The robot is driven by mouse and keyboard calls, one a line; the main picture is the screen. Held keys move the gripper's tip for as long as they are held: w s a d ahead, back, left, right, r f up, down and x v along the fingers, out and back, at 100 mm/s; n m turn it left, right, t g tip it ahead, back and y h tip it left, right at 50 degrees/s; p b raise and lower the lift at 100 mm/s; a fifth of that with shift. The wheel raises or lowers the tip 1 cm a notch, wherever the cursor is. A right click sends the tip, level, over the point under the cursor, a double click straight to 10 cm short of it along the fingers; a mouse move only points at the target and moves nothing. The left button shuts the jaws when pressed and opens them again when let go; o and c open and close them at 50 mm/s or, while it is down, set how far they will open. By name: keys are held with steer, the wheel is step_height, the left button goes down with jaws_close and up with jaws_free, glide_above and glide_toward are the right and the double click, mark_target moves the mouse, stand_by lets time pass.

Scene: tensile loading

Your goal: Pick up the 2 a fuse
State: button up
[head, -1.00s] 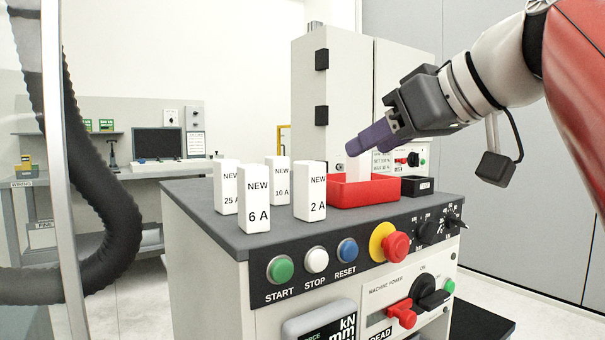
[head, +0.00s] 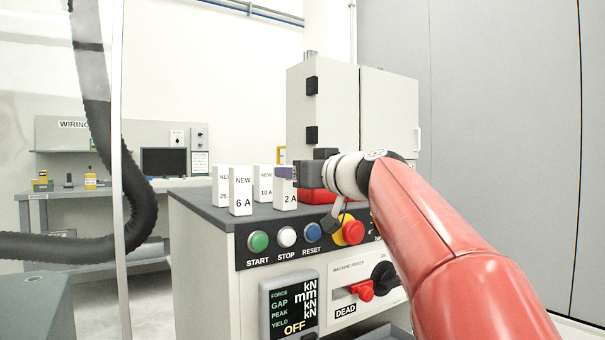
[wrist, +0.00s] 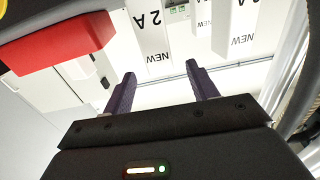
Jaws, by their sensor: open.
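The 2 A fuse (head: 285,201) is a white upright block on the dark machine top, at the right of a small group of similar blocks. My gripper (head: 287,173) is at its upper part in the head view and covers some of its top. In the wrist view the fuse (wrist: 152,35) appears upside down, ahead of the purple fingers and a little left of the middle of their gap. My gripper (wrist: 160,76) is open there, with nothing between the fingertips.
The 6 A block (head: 241,190), the 25 A block (head: 220,186) and the 10 A block (head: 263,183) stand close on the left. A red tray (wrist: 60,45) is near the fuse. The red stop knob (head: 353,232) and START button (head: 258,241) are on the front panel below.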

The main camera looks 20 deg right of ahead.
steer(key=shift+p+x, duration=1.35)
steer(key=shift+x, duration=2.5)
